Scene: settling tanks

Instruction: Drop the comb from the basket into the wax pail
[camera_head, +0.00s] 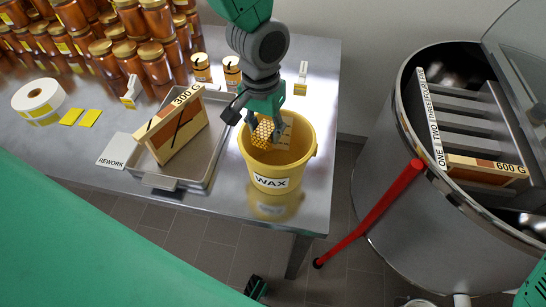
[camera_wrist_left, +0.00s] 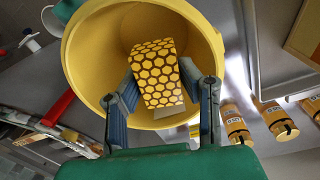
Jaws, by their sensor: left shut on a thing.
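The comb (camera_head: 262,133) is a small yellow block with a honeycomb pattern. My left gripper (camera_head: 264,122) is shut on it, with a finger on each side, inside the mouth of the wax pail. The wrist view shows the comb (camera_wrist_left: 158,75) between the fingertips of the left gripper (camera_wrist_left: 160,84), with the pail's inner wall (camera_wrist_left: 88,62) around it. The yellow wax pail (camera_head: 250,165) stands upright on the table and carries a WAX label. I cannot tell whether the comb touches the pail.
A metal tray (camera_head: 205,178) left of the pail holds a wooden frame marked 300 G (camera_head: 178,128). Honey jars (camera_head: 125,55) crowd the back left. A steel drum (camera_head: 430,225) with slatted frames and a red handle (camera_head: 385,200) stands right of the table (camera_head: 318,75).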

